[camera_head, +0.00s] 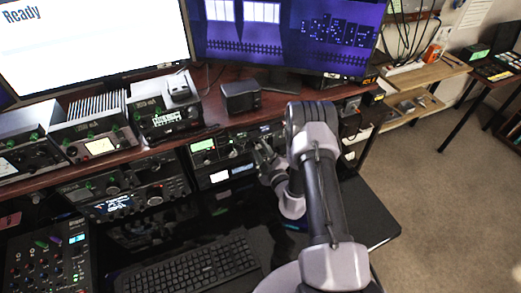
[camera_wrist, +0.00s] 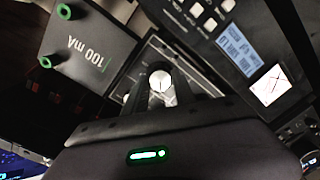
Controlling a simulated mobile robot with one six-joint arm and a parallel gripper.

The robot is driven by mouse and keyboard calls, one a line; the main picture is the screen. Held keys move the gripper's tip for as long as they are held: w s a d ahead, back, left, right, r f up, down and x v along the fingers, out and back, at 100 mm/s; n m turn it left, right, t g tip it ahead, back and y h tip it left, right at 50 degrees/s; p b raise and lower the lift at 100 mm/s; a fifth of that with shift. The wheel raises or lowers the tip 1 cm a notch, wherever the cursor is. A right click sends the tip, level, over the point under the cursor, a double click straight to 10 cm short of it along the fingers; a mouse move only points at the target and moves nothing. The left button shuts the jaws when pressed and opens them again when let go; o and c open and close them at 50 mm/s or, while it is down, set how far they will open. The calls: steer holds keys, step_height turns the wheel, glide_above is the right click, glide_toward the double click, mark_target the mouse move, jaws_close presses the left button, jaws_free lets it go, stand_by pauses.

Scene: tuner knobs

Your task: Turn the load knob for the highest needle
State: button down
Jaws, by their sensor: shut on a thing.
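A round silver knob (camera_wrist: 161,81) with a dark pointer line sits between the fingertips in the wrist view. My gripper (camera_wrist: 160,88) is shut on it, one finger on each side. No label for the knob is readable. A small white meter (camera_wrist: 272,85) with crossing needle lines shows at the right of the wrist view; its scale is too small to read. In the head view my gripper (camera_head: 262,156) reaches the radio equipment under the shelf, and the knob is hidden there.
A blue-grey display (camera_wrist: 240,49) and buttons are close to the meter. A box marked 100 mA (camera_wrist: 88,48) is at the upper left of the wrist view. A keyboard (camera_head: 188,266) lies on the black desk, and a wooden shelf (camera_head: 215,112) with devices runs above.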

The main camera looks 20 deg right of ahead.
steer(key=n, duration=0.3)
steer(key=shift+n+b, duration=0.35)
steer(key=shift+n, duration=1.45)
steer(key=shift+r, duration=0.1)
steer(key=c, duration=1)
jaws_free()
steer(key=shift+w, duration=0.1)
